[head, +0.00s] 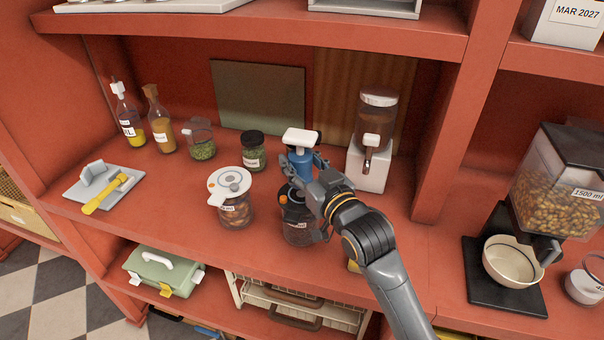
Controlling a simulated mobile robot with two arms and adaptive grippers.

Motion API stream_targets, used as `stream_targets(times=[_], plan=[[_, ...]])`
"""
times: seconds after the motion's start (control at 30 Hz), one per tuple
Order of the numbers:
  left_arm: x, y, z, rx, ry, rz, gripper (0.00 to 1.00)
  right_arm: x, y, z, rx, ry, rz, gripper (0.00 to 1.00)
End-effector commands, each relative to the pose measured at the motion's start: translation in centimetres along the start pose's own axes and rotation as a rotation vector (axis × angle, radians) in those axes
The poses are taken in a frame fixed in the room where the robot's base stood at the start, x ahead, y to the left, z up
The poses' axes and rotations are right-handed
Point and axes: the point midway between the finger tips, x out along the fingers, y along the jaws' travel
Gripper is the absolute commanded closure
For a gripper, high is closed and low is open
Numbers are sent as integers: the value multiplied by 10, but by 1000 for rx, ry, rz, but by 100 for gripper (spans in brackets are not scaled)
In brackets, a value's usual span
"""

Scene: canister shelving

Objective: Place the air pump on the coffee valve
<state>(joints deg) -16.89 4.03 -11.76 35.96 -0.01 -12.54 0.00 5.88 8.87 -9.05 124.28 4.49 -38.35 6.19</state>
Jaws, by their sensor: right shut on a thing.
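The air pump (300,160) has a blue body and a white T-shaped handle. My right gripper (302,183) is shut on it and holds it upright above a clear canister (297,232) with dark contents. That canister's lid shows an orange part (283,199) at its left, partly covered by my fingers. Whether this is the coffee valve, and whether the pump's lower end touches it, I cannot tell. Another canister (235,212) with a white lid and a round grey valve (234,178) stands to the left. My left gripper is not in view.
Bottles (160,125) and a measuring jug (201,140) stand at the back left. A grey tray (105,187) with a yellow tool lies far left. A shelf post (450,130) rises at right.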

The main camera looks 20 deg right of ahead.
Motion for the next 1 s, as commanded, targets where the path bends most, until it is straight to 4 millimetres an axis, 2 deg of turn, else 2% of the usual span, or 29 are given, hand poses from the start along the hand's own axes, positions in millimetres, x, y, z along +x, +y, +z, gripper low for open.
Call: stream_targets(times=[0.23,0.43,0.8,0.83,0.93,1.0], plan=[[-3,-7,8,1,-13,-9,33,12,10,18,-1,-1,1,93],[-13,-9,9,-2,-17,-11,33,10,9,44,0,-1,0,93],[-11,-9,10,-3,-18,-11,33,10,8,49,-1,2,0,93],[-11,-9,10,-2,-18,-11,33,10,8,50,-1,0,0,53],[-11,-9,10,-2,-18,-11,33,10,8,50,-1,0,0,32],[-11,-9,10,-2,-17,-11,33,10,8,50,0,0,0,32]])
